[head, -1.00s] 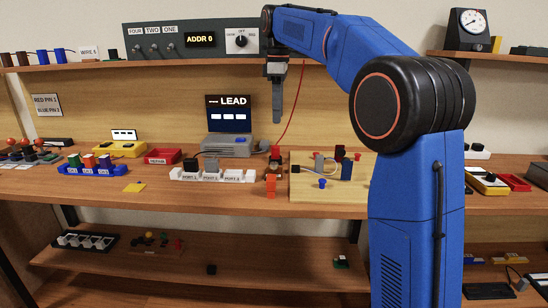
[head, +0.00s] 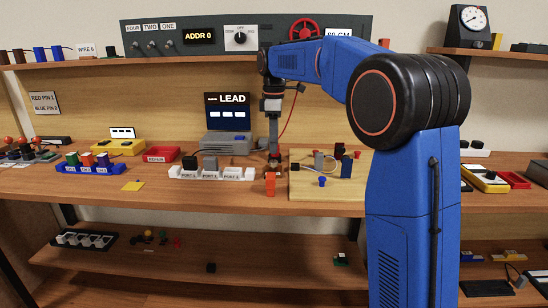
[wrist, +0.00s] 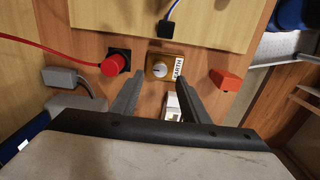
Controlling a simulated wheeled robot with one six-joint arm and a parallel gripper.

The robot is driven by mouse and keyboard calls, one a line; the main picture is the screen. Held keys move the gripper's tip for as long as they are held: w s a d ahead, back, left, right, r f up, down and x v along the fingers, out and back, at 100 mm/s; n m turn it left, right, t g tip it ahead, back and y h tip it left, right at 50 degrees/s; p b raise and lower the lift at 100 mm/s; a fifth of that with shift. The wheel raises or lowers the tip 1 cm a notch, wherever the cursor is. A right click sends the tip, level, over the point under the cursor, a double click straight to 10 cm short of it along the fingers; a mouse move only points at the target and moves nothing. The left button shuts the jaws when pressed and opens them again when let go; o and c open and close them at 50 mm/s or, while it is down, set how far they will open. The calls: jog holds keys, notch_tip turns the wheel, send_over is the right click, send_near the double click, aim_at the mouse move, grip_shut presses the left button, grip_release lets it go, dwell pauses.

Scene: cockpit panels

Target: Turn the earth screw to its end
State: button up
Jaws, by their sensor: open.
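The earth screw (wrist: 160,69) is a round, pale metal head with a slot, set in a brown block beside a white EARTH label (wrist: 179,68). In the wrist view it lies just ahead of and between the fingertips of my gripper (wrist: 158,80). My gripper is open, with one finger on each side and nothing between them; contact with the screw cannot be told. In the head view my gripper (head: 273,158) points down close above the bench, left of the wooden board (head: 330,190). The screw is not clearly visible there.
A red plug (wrist: 114,65) with a red cable sits left of the screw. An orange block (wrist: 226,79) stands to its right, and a grey connector (wrist: 64,77) lies farther left. The wooden board holds several small parts. A LEAD screen (head: 228,115) stands behind.

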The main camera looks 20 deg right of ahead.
aim_at(274, 161)
jog(key=shift+f, duration=2.85)
grip_shut()
